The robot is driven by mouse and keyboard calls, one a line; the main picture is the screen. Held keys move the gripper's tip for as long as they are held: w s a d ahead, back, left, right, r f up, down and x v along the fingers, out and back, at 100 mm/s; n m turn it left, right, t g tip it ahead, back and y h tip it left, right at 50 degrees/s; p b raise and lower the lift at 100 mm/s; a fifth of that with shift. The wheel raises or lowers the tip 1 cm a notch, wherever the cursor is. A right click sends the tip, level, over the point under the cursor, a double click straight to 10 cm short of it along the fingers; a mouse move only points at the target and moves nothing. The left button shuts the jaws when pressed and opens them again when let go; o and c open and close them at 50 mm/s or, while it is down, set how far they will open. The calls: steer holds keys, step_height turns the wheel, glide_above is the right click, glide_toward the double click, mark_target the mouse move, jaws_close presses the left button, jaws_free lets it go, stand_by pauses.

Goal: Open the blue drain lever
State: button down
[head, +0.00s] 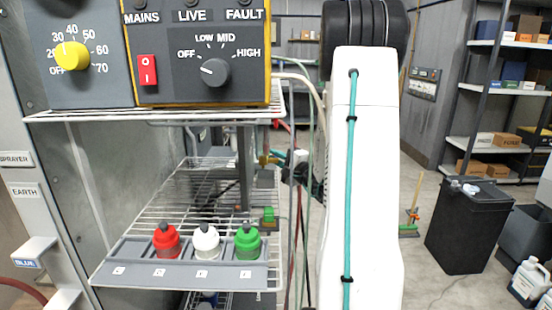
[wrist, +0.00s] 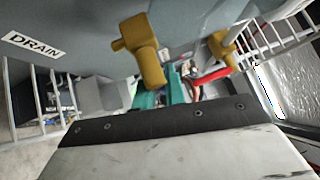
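A DRAIN label (wrist: 32,45) is on a grey surface at the upper left of the wrist view. A brass valve fitting (wrist: 145,50) hangs from that surface at the centre, and a second brass fitting (wrist: 222,45) is to its right. My gripper (wrist: 162,92) shows as two teal fingers just below the first brass fitting. The fitting partly covers them, so their spacing and any contact are unclear. In the head view, a small brass fitting (head: 268,160) shows beside the wire rack, left of my white arm.
A red curved part (wrist: 210,76) lies right of the fingers. Wire racks flank both sides of the wrist view. In the head view, a wire shelf (head: 185,190) carries red, white and green knobs below a control panel (head: 200,55). A black bin (head: 468,228) stands at right.

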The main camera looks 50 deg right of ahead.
stand_by(0.4)
steer(key=m+g, duration=0.1)
steer(key=f+m+g, duration=0.1)
steer(key=m+g, duration=0.1)
steer(key=shift+s+a+g, duration=0.1)
steer(key=shift+g, duration=0.2)
steer(key=shift+s+a+f+m+g+y, duration=0.35)
steer(key=shift+m+g+y, duration=0.75)
steer(key=shift+g, duration=0.25)
steer(key=shift+s+a+f+m+g+y, duration=0.2)
steer(key=shift+a+f+m+g+y, duration=0.1)
steer(key=shift+m+g+y, duration=0.95)
steer(key=shift+s+a+f+m+g+y, duration=0.35)
steer(key=shift+m+g+y, duration=0.5)
steer(key=shift+g, duration=0.65)
steer(key=c, duration=1.5)
jaws_free()
steer(key=shift+o, duration=0.2)
steer(key=v, duration=0.8)
